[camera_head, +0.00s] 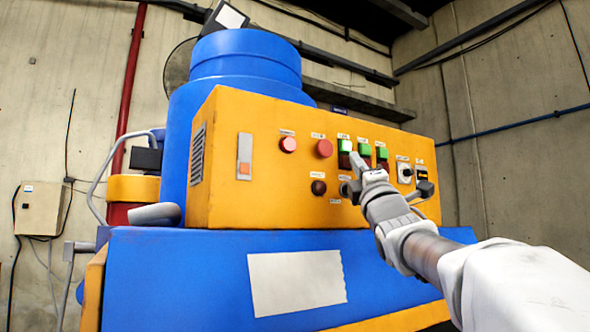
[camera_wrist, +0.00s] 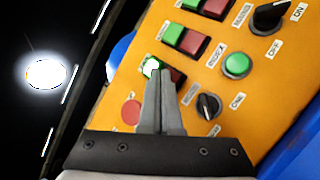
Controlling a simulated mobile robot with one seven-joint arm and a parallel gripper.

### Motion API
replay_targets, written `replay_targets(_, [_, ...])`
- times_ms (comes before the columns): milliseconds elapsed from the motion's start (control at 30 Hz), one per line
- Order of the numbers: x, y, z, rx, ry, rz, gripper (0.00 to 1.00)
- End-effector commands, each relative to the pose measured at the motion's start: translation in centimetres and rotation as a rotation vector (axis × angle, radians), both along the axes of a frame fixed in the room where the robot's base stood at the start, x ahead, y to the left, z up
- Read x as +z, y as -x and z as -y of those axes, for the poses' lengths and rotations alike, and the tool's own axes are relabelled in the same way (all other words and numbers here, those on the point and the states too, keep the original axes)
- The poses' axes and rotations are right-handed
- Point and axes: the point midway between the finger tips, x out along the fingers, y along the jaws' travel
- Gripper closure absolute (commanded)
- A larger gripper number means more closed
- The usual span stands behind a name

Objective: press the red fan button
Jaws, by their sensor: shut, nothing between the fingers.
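The orange control panel (camera_head: 262,190) carries several red buttons; I cannot read which label says fan. Three green-over-red pairs show on its right side. The leftmost pair has a brightly lit green button (camera_head: 345,145) and a dark red button (camera_head: 344,161). In the wrist view the lit green button (camera_wrist: 151,66) and its red button (camera_wrist: 178,76) lie right by my fingertips, partly hidden. My gripper (camera_head: 354,158) is shut and empty, pointing at this pair; it also shows in the wrist view (camera_wrist: 160,74). I cannot tell whether it touches a button.
Two round red buttons (camera_head: 287,144) (camera_head: 324,149) sit left of the pairs. A black knob (camera_wrist: 208,106), a round green button (camera_wrist: 237,65) and a rotary switch (camera_head: 404,172) are close by. The blue machine body (camera_head: 200,270) stands below the panel.

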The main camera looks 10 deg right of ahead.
Motion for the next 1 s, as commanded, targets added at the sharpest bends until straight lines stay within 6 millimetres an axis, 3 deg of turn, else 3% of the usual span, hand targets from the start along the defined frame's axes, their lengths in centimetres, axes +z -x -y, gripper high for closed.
replay_targets(1000, [0.02, -0.75, -0.35, 0.0, 0.0, 0.001, 1.0])
